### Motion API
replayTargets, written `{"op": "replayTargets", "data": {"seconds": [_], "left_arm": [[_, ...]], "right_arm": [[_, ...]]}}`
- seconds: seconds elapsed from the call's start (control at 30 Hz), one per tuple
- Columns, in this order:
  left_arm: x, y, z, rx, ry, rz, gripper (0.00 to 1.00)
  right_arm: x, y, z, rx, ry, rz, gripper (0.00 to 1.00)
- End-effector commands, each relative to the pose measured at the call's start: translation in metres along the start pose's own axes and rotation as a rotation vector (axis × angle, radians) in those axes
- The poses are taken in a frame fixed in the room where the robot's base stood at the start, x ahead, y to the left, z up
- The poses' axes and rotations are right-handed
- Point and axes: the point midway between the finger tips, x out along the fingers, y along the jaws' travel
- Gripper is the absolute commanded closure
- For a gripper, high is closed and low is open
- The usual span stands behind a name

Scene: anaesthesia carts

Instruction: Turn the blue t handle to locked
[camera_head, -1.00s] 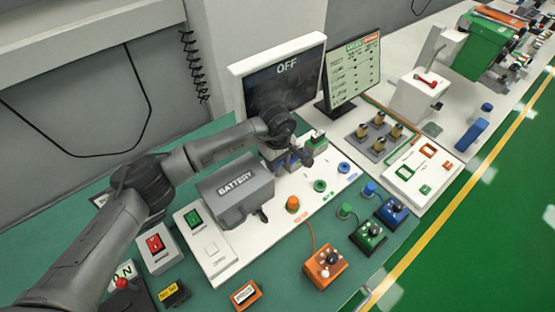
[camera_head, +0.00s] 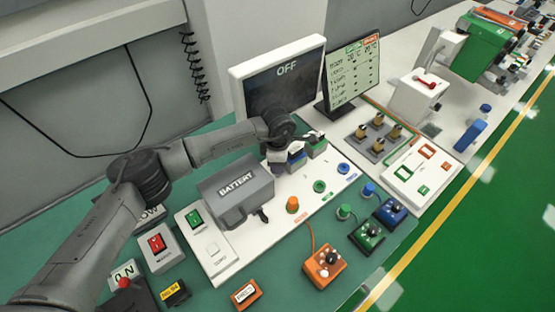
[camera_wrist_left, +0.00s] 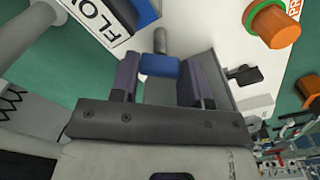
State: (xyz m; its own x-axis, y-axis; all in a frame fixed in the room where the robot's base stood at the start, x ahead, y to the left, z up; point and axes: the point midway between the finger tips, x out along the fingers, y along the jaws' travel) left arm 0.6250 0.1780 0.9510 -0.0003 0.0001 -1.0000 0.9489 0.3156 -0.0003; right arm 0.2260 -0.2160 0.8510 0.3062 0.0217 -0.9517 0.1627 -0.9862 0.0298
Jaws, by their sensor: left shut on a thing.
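The blue T handle (camera_wrist_left: 160,65) is between the two fingers of my left gripper (camera_wrist_left: 160,78) in the left wrist view. The gripper is shut on it, and a grey rounded stem shows just beyond it. In the head view my left gripper (camera_head: 290,150) is over the white panel, behind the battery box and in front of the screen reading OFF. There the arm and wrist hide most of the handle, and I cannot read its position. My right gripper is not in view.
A grey battery box (camera_head: 236,190) stands close in front of the gripper. An orange knob (camera_head: 292,204) and a green ring (camera_head: 320,186) are to its right. The OFF screen (camera_head: 285,80) rises behind. Wired orange, green and blue boxes sit nearer the front edge.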

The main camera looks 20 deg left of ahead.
Motion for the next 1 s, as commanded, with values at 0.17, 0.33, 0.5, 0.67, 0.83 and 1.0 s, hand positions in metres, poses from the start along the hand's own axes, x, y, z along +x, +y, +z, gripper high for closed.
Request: {"op": "replayTargets", "data": {"seconds": [0.17,0.33,0.5,0.67,0.83,1.0], "left_arm": [[-0.002,0.0,0.0,-0.168,-0.001,0.001,0.81],[-0.002,0.0,0.0,-0.324,0.0,0.001,0.81],[-0.002,0.0,0.0,-0.461,0.0,0.0,0.81],[-0.002,0.0,0.0,-0.567,0.0,0.0,0.81],[-0.001,0.0,0.0,-0.648,-0.001,0.0,0.81],[-0.001,0.0,0.0,-0.699,-0.001,0.0,0.81]], "right_arm": [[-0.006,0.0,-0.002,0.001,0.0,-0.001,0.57],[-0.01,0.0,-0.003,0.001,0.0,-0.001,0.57],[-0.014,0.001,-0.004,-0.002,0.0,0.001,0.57],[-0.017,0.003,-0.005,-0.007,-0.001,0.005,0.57],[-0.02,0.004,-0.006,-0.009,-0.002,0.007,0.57],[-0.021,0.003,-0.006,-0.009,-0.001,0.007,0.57]]}}
